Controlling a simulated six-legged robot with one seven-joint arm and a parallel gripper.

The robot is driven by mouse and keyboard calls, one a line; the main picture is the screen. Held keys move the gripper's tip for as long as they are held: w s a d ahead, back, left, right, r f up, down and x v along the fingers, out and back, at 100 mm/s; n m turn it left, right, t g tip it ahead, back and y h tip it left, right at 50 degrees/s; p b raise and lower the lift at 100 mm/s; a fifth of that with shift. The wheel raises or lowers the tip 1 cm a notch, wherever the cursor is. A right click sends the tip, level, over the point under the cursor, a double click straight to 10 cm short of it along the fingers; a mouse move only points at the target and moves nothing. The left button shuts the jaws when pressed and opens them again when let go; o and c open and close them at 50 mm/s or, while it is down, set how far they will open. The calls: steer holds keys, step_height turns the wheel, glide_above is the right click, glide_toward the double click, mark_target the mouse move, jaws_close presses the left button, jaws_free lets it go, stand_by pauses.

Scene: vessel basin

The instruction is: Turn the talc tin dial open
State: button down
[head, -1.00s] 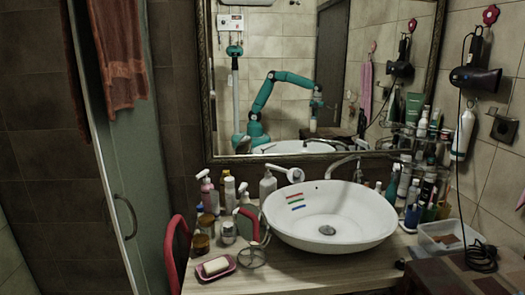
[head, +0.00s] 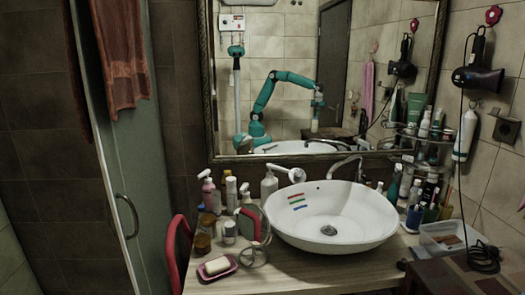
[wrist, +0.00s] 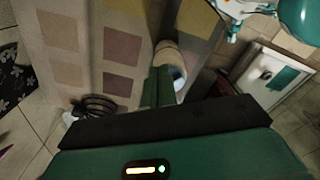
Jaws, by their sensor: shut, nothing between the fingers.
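A pale bottle or tin (head: 315,126) shows in the wall mirror in the head view, just below my reflected gripper (head: 318,100). It may be the talc tin, but no label or dial is clear. In the wrist view my gripper's green fingers (wrist: 160,88) are together with nothing between them. A cream, rounded container (wrist: 169,55) lies just past the fingertips, its lower part partly hidden by them. It looks like the tin, but I cannot tell whether the fingers touch it. The dial cannot be made out.
The white basin (head: 330,228) sits on the wooden counter (head: 310,272), with toiletries crowded at both sides. A soap dish (head: 217,267) is at the front left, a clear box (head: 440,237) at the right. A red chair (head: 177,235) stands left.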

steer(key=shift+s+a, duration=0.5)
steer(key=shift+a, duration=0.25)
stand_by(0.3)
steer(key=shift+s, duration=0.15)
stand_by(0.3)
step_height(320, 180, up, 6)
steer(key=shift+s, duration=0.25)
stand_by(0.5)
